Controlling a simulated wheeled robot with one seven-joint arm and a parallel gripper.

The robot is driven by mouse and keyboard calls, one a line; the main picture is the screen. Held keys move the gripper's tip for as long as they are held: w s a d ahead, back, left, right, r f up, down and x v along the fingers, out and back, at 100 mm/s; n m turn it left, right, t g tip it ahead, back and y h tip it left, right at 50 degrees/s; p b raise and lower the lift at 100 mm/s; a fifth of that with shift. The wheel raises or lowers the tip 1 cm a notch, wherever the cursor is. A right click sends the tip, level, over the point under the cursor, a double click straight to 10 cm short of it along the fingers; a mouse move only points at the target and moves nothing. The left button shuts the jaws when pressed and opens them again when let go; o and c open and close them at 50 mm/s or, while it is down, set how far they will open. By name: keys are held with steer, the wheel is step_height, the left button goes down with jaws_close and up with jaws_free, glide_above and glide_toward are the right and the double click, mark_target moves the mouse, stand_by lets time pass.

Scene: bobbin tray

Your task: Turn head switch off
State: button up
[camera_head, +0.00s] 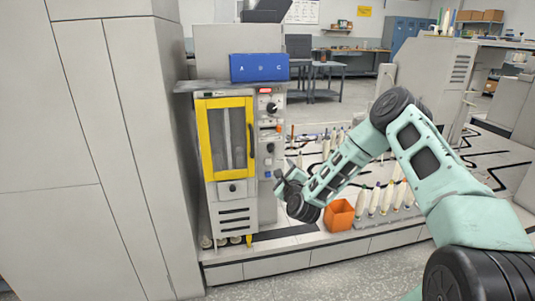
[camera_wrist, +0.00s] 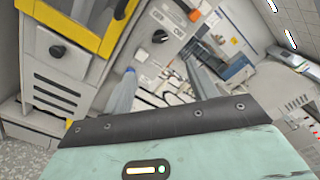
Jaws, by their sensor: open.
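The machine (camera_head: 232,205) has a yellow-framed door (camera_head: 203,150) and a narrow control panel to its right. The panel carries a red display (camera_head: 265,91), an upper black rotary switch (camera_head: 271,108) and a lower black knob (camera_head: 270,148). I cannot tell which is the head switch. My gripper (camera_head: 281,181) is in front of the panel's lower part, below the lower knob. In the wrist view my gripper (camera_wrist: 163,82) has its fingers wide apart with nothing between them. A black knob (camera_wrist: 160,36) shows beyond the fingers, apart from them.
A blue bin (camera_head: 259,68) marked A, B, C sits on top of the machine. An orange box (camera_head: 339,215) and several white bobbins (camera_head: 373,203) stand on the tray to the right, under my arm. Tall grey cabinets (camera_head: 85,150) close off the left side.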

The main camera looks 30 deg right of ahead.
mark_target(271, 149)
steer(key=p+x, duration=0.1)
steer(key=x, duration=1.6)
steer(key=shift+p, duration=0.35)
steer(key=c, duration=1)
